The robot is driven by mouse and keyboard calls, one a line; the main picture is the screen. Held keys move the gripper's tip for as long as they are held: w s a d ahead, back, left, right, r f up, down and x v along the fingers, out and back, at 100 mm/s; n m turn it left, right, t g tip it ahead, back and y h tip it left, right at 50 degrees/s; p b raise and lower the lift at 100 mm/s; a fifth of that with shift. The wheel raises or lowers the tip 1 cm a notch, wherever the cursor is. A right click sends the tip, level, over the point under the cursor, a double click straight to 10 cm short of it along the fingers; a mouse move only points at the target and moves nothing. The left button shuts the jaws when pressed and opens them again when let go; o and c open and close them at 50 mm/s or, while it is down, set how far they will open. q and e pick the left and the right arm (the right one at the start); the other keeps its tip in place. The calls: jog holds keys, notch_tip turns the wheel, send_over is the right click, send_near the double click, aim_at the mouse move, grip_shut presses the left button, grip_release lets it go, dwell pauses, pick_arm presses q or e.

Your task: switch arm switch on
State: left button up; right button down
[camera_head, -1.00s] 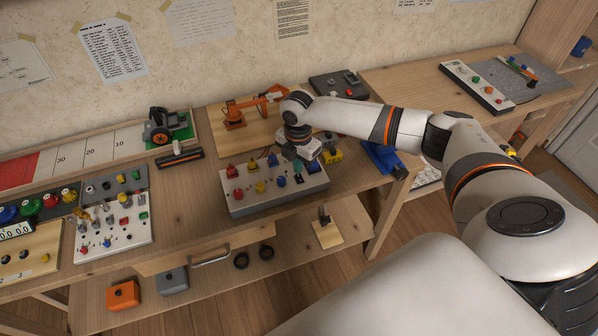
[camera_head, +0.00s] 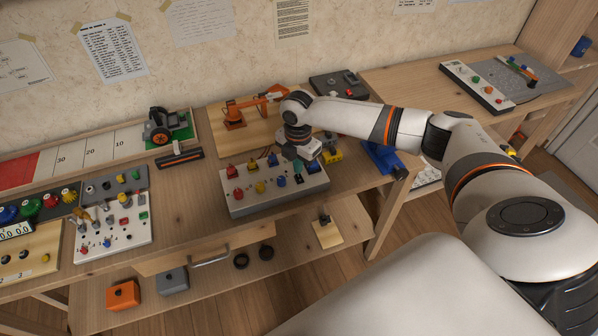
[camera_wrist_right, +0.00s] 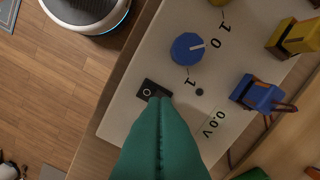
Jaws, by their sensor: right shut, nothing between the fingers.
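A black rocker switch (camera_wrist_right: 147,90) with a white circle mark sits near the edge of the light-grey control box in the right wrist view. My right gripper (camera_wrist_right: 159,102) is shut and empty, its green fingers pressed together. Its tips overlap one end of the switch; I cannot tell whether they touch or hover just above. In the head view the control box (camera_head: 236,205) lies on the bench, with my right gripper (camera_head: 298,165) over its right part. The switch is hard to make out there. An orange toy robot arm (camera_head: 235,115) stands on a wooden board behind.
On the box, a blue knob (camera_wrist_right: 187,48) and a blue plug (camera_wrist_right: 257,95) are close to the fingers. A yellow block (camera_head: 332,155) and a blue device (camera_head: 381,157) stand right of the box. Another panel (camera_head: 112,241) lies at left. Bare bench lies between the panels.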

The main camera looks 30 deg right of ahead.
jog(key=shift+f+b, duration=0.4)
jog(key=shift+f, duration=0.55)
dwell(0.4)
notch_tip(320, 180, up, 7)
jog(key=p, duration=0.7)
jog(key=shift+p, duration=0.35)
